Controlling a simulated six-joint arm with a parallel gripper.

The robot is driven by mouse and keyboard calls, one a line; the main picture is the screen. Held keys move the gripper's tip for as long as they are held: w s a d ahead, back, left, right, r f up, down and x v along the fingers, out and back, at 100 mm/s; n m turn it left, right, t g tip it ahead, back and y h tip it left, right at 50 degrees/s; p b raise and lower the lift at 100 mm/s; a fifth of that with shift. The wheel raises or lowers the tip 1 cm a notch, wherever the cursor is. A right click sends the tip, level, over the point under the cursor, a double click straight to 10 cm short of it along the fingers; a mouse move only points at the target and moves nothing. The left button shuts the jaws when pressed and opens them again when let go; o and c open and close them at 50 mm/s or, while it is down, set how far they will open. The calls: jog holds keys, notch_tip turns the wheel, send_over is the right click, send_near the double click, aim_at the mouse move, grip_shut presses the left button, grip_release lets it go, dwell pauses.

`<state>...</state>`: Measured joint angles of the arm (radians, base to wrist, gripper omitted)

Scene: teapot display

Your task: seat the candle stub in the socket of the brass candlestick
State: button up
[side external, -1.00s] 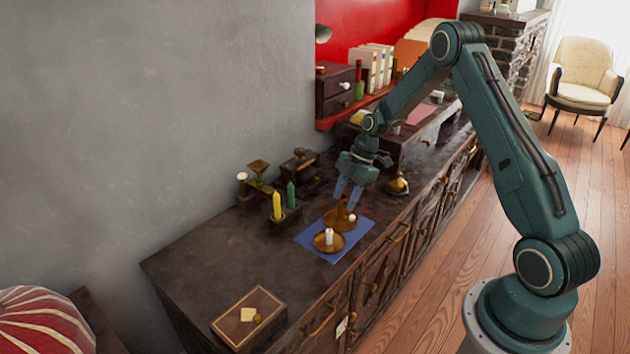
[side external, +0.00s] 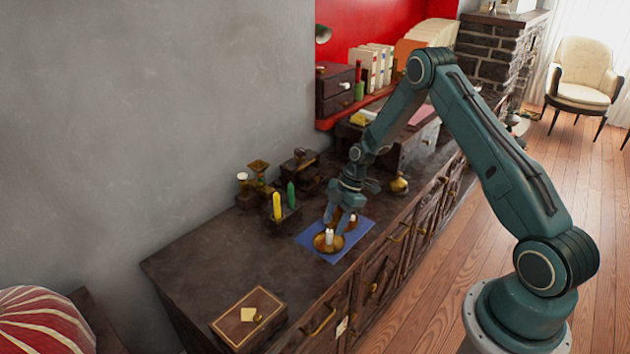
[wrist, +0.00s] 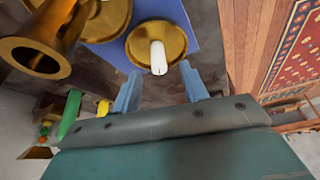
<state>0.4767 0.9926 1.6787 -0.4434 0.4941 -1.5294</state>
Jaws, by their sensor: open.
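The white candle stub (side external: 330,236) stands upright on a round brass dish (side external: 320,246) on the blue sheet. In the wrist view the stub (wrist: 158,57) lies just ahead of the space between my fingertips, on the dish (wrist: 136,43). My gripper (side external: 335,219) is open and empty, just above and behind the stub; its two blue fingers (wrist: 160,84) point at it with a gap between. The brass candlestick (side external: 351,221) stands behind the dish, partly hidden by my gripper. In the wrist view its open, empty-looking socket (wrist: 36,57) is at the left.
The blue sheet (side external: 306,239) lies on the dark cabinet top. A yellow candle (side external: 277,206) and a green candle (side external: 291,195) stand to the left. A brass pot (side external: 398,184) is farther right. A wooden box (side external: 248,318) lies in front. The top between is clear.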

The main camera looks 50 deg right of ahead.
aim_at(330, 230)
jog(key=shift+x, duration=2.3)
jog(key=shift+w, duration=0.1)
grip_shut()
